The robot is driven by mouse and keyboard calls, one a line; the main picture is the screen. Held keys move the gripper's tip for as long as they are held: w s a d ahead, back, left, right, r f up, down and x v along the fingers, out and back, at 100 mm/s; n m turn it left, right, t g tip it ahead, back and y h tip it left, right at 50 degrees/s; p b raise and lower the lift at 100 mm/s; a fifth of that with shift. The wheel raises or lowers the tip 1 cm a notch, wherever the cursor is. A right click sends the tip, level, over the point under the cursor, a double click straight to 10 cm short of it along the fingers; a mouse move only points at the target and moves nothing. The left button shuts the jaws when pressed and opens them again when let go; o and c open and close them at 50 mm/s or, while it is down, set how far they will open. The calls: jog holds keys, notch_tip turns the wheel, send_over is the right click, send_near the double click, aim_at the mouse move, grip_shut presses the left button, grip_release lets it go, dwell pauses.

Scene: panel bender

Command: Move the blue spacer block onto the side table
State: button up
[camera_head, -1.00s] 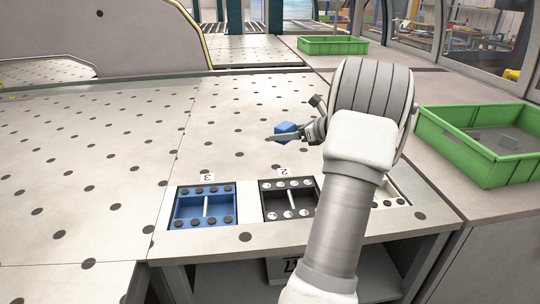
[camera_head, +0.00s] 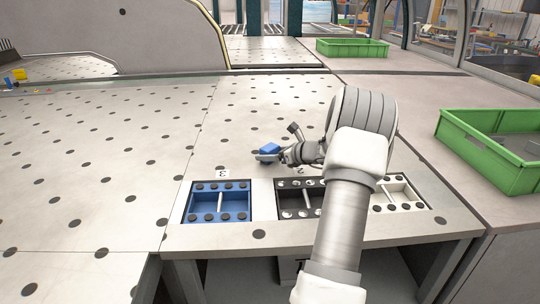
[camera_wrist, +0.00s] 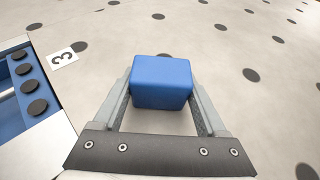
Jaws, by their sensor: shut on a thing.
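The blue spacer block (camera_head: 270,149) is held between the fingers of my gripper (camera_head: 268,155), over the perforated table just behind the row of trays. In the wrist view the blue block (camera_wrist: 161,82) sits between both fingers of my gripper (camera_wrist: 162,90), which are shut on its sides. Whether the block touches the table below cannot be told. Which surface is the side table is not clear from these frames.
A blue tray (camera_head: 244,213), a black tray (camera_head: 276,200) and a white tray (camera_head: 432,204) are set along the table's front edge. Green crates stand at the right (camera_head: 447,133) and at the back (camera_head: 352,55). The perforated table (camera_head: 120,180) is clear at left.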

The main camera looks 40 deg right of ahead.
jog(key=o, duration=1.4)
jog(key=shift+c, duration=0.2)
jog(key=shift+s+r, duration=0.2)
jog(key=shift+r, duration=0.05)
jog(key=p+v, duration=0.1)
jog(key=v, duration=1)
jog(key=shift+s, duration=0.3)
